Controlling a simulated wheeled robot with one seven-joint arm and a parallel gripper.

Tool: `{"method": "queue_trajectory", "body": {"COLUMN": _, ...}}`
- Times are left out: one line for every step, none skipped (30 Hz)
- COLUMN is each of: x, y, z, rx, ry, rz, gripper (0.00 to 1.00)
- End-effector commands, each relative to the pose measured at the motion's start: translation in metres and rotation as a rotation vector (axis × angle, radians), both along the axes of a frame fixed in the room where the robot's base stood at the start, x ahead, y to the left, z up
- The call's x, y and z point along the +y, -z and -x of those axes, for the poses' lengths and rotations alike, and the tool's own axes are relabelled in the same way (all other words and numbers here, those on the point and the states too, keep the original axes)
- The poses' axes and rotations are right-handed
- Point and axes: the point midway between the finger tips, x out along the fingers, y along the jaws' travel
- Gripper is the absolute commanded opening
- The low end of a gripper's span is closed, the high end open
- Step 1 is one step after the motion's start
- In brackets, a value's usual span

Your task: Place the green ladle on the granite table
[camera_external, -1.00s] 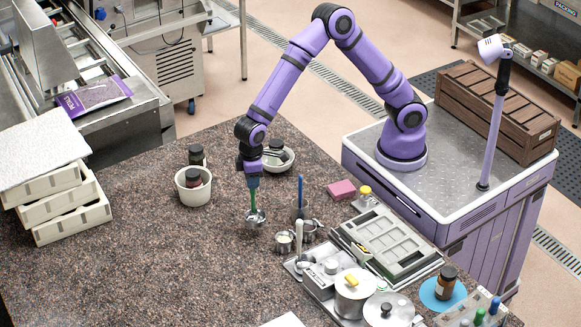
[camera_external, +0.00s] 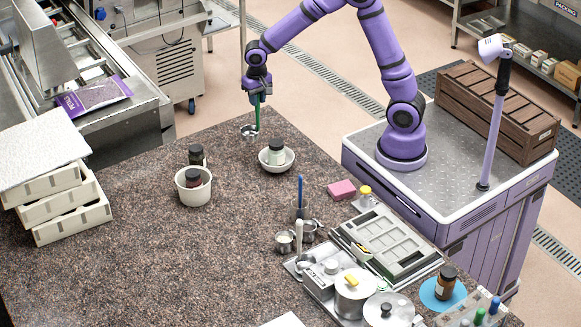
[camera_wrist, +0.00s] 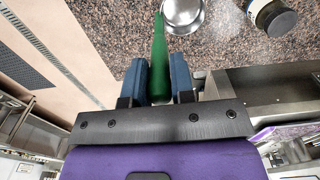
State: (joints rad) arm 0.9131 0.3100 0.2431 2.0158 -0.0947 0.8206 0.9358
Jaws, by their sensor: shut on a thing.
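The green ladle hangs from my gripper (camera_external: 259,96), its green handle (camera_external: 257,115) between the jaws and its steel bowl (camera_external: 248,132) lowest. In the external view it shows near the far corner of the granite table (camera_external: 130,235); I cannot tell the exact gap between bowl and table. In the wrist view the green handle (camera_wrist: 158,55) runs up between the two blue fingers (camera_wrist: 160,80), with the steel bowl (camera_wrist: 184,14) beyond it over the speckled granite.
A white bowl with a jar (camera_external: 275,152) stands right of the ladle. A white pot with a dark jar (camera_external: 193,187) and another dark jar (camera_external: 197,156) stand nearby. Trays and metal cups fill the right side. The table's left middle is clear.

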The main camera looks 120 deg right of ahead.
Motion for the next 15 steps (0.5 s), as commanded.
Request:
{"method": "queue_trajectory", "body": {"x": -0.002, "y": 0.002, "z": 0.003, "rx": 0.000, "ry": 0.013, "rz": -0.001, "gripper": 0.00}}
{"method": "queue_trajectory", "body": {"x": -0.003, "y": 0.005, "z": 0.004, "rx": 0.000, "ry": 0.017, "rz": -0.001, "gripper": 0.00}}
{"method": "queue_trajectory", "body": {"x": -0.003, "y": 0.011, "z": 0.005, "rx": 0.002, "ry": 0.021, "rz": -0.003, "gripper": 0.00}}
{"method": "queue_trajectory", "body": {"x": -0.003, "y": 0.016, "z": 0.006, "rx": 0.002, "ry": 0.022, "rz": -0.004, "gripper": 0.00}}
{"method": "queue_trajectory", "body": {"x": -0.003, "y": 0.021, "z": 0.006, "rx": 0.001, "ry": 0.022, "rz": -0.004, "gripper": 0.00}}
{"method": "queue_trajectory", "body": {"x": -0.003, "y": 0.029, "z": 0.006, "rx": 0.002, "ry": 0.021, "rz": -0.005, "gripper": 0.00}}
{"method": "queue_trajectory", "body": {"x": -0.003, "y": 0.034, "z": 0.005, "rx": 0.002, "ry": 0.021, "rz": -0.003, "gripper": 0.00}}
{"method": "queue_trajectory", "body": {"x": -0.003, "y": 0.039, "z": 0.005, "rx": 0.002, "ry": 0.021, "rz": -0.003, "gripper": 0.00}}
{"method": "queue_trajectory", "body": {"x": -0.003, "y": 0.046, "z": 0.005, "rx": 0.002, "ry": 0.021, "rz": -0.004, "gripper": 0.00}}
{"method": "queue_trajectory", "body": {"x": -0.003, "y": 0.050, "z": 0.005, "rx": 0.001, "ry": 0.020, "rz": -0.004, "gripper": 0.00}}
{"method": "queue_trajectory", "body": {"x": -0.003, "y": 0.053, "z": 0.005, "rx": 0.001, "ry": 0.019, "rz": -0.003, "gripper": 0.00}}
{"method": "queue_trajectory", "body": {"x": -0.003, "y": 0.057, "z": 0.005, "rx": 0.001, "ry": 0.019, "rz": -0.002, "gripper": 0.00}}
{"method": "queue_trajectory", "body": {"x": -0.003, "y": 0.059, "z": 0.005, "rx": 0.001, "ry": 0.020, "rz": -0.001, "gripper": 0.00}}
{"method": "queue_trajectory", "body": {"x": -0.003, "y": 0.060, "z": 0.005, "rx": 0.000, "ry": 0.020, "rz": -0.001, "gripper": 0.00}}
{"method": "queue_trajectory", "body": {"x": -0.003, "y": 0.062, "z": 0.004, "rx": 0.000, "ry": 0.020, "rz": -0.001, "gripper": 0.00}}
